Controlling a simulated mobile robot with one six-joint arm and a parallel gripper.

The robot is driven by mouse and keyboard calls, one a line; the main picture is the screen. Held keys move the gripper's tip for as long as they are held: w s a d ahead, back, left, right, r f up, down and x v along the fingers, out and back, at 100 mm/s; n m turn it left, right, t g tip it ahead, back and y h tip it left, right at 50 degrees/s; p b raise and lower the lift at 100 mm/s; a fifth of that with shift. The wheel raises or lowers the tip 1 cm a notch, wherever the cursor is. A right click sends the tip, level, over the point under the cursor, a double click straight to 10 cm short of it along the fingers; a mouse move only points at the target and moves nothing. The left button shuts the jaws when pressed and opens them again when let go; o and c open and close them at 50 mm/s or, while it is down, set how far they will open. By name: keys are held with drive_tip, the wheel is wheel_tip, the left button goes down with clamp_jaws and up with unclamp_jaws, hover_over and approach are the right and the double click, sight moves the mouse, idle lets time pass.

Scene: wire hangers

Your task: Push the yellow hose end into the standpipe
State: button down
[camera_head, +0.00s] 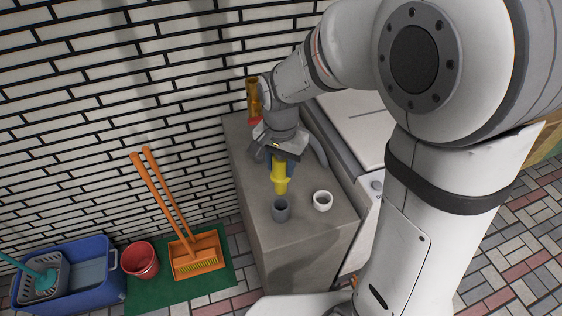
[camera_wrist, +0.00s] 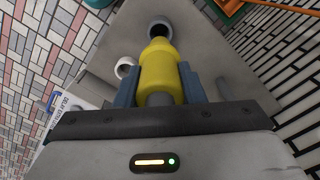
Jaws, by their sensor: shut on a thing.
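The yellow hose end (camera_head: 280,177) is held by my gripper (camera_head: 278,160), whose blue fingers sit on both sides of it. In the wrist view the hose end (camera_wrist: 158,68) lies between the two blue fingers of my gripper (camera_wrist: 160,86), its narrow tip pointing toward the standpipe. The standpipe (camera_head: 281,209) is a short grey open tube on the grey counter; it also shows in the wrist view (camera_wrist: 160,28). The tip appears close to the standpipe's mouth. I cannot tell whether it is above the mouth or touching.
A white cup-like ring (camera_head: 322,201) stands right of the standpipe on the counter (camera_head: 262,232). An amber bottle-like thing (camera_head: 254,97) stands at the back by the wall. A white appliance (camera_head: 352,125) adjoins the counter. A blue tub (camera_head: 90,283), red bucket (camera_head: 140,261) and orange dustpan (camera_head: 196,256) are on the floor.

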sight(281, 181)
drive_tip(key=shift+f+b, duration=1.9)
drive_tip(key=shift+f, duration=0.8)
drive_tip(key=shift+f+b, duration=0.35)
drive_tip(key=shift+f, duration=0.1)
wheel_tip(281, 181, down, 6)
drive_tip(key=b, duration=0.5)
drive_tip(key=shift+f, duration=0.25)
idle(1.1)
drive_tip(key=c, duration=0.9)
unclamp_jaws()
drive_tip(key=shift+o, duration=0.2)
drive_tip(key=shift+r+p, duration=0.35)
drive_tip(key=shift+r, duration=3.6)
